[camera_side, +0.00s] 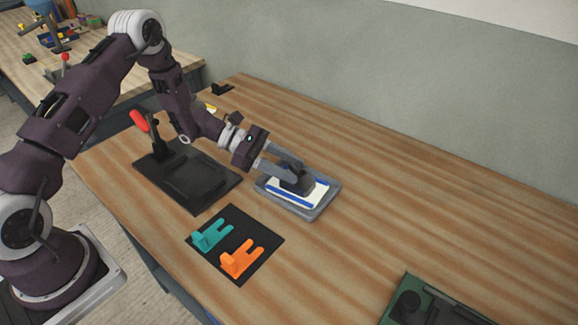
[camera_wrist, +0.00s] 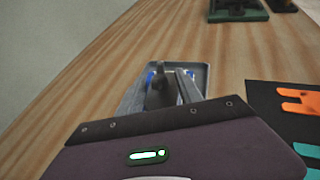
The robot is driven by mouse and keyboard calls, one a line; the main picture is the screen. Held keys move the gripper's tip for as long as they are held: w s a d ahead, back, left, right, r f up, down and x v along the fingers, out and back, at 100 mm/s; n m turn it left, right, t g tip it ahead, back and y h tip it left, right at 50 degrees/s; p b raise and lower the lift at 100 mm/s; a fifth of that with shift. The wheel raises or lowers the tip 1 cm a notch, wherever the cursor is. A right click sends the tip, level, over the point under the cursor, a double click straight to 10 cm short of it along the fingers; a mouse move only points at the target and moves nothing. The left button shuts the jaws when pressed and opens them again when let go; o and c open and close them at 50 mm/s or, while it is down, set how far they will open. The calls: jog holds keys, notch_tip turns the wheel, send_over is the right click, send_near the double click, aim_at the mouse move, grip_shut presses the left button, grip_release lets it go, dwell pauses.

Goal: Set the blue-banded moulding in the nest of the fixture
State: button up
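The blue-banded moulding (camera_side: 313,196) is white with blue stripes and lies in a shallow grey tray (camera_side: 322,212). Blue also shows beside my fingers in the wrist view. My gripper (camera_side: 294,178) is low over the moulding, its dark fingertips at its middle and covering part of it. In the wrist view the fingers of my gripper (camera_wrist: 168,85) are apart with something dark between them; I cannot tell whether they grip it. A black fixture (camera_side: 212,192) with a shallow recess, which looks empty, and an upright red-handled clamp (camera_side: 140,121) stands left of the tray.
A black mat (camera_side: 236,217) with a teal forked piece (camera_side: 212,235) and an orange one (camera_side: 241,259) lies in front of the tray. A green fixture (camera_side: 430,306) is at the near right edge. A small black item (camera_side: 222,89) lies behind. The table right of the tray is clear.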

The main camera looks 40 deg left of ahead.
jog(key=v, duration=0.7)
jog(key=shift+r, duration=0.1)
jog(key=s+d+r+m+g+y, duration=0.1)
jog(key=s+d+r+m+g, duration=0.15)
jog(key=r+m, duration=0.2)
jog(key=s+d+r+m+g, duration=0.1)
jog(key=s+d+r+m, duration=0.2)
jog(key=r, duration=0.3)
jog(key=s+r+m+y, duration=0.4)
jog(key=s+m, duration=0.1)
jog(key=s, duration=0.4)
jog(key=s+r+m+y, duration=0.4)
jog(key=s+r+m, duration=0.1)
jog(key=s, duration=0.5)
jog(key=shift+s+d+r+m, duration=0.25)
jog(key=shift+d+m, duration=0.2)
jog(key=shift+m, duration=0.1)
jog(key=shift+o, duration=0.5)
jog(key=s+a+m+t+y, duration=0.3)
jog(key=s+a+t, duration=0.1)
jog(key=s, duration=0.1)
jog(key=shift+a+r+m, duration=0.15)
jog(key=shift+r+m, duration=0.15)
jog(key=shift+r, duration=0.15)
jog(key=o, duration=0.3)
jog(key=shift+s+a, duration=0.15)
jog(key=o, duration=0.9)
jog(key=shift+c, duration=0.2)
